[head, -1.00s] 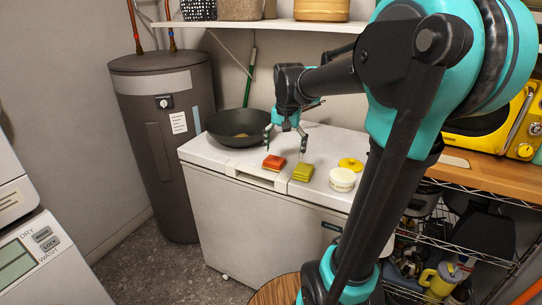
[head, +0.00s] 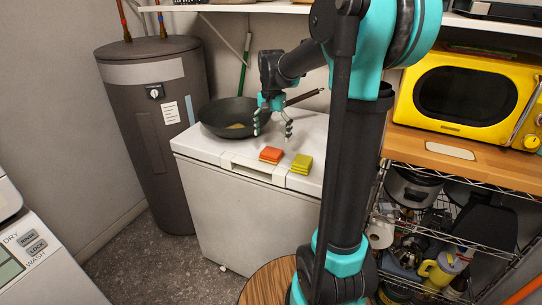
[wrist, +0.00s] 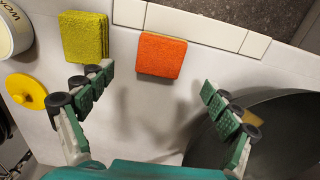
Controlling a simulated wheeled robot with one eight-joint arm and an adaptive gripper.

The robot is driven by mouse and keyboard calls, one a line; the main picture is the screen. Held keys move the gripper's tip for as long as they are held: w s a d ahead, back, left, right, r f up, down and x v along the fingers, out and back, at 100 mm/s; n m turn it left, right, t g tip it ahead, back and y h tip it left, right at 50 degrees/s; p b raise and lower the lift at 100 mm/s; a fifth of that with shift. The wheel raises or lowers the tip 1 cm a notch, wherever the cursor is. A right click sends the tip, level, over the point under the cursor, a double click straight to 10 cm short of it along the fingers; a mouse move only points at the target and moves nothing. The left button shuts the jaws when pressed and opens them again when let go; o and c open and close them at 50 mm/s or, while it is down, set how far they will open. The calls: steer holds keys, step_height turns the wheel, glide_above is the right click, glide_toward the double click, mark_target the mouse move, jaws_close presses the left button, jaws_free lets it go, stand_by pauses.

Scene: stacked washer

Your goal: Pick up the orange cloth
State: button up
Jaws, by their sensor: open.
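The orange cloth (head: 271,154) is a small folded square lying flat on the white chest top (head: 212,150), near its front edge. In the wrist view the orange cloth (wrist: 162,55) lies ahead of and between my spread fingers. My gripper (head: 272,125) is open and empty above the chest top, behind the cloth as the head sees it. In the wrist view my gripper (wrist: 165,90) has its left fingertip close to the yellow-green cloth (wrist: 83,36). That cloth (head: 301,163) lies just right of the orange one, with a gap between them.
A dark pan (head: 230,117) stands at the back left of the chest, close to my gripper; it also fills the wrist view's lower right (wrist: 280,135). A white tub (wrist: 15,32) and yellow lid (wrist: 27,91) lie beyond the yellow-green cloth. A shelf (head: 235,6) runs above.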

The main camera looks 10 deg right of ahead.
mark_target(271, 151)
steer(key=shift+a+f, duration=0.1)
steer(key=shift+f, duration=3.15)
steer(key=shift+c, duration=0.3)
steer(key=c, duration=1.2)
steer(key=shift+r, duration=0.1)
step_height(271, 151, up, 20)
steer(key=shift+f, duration=0.1)
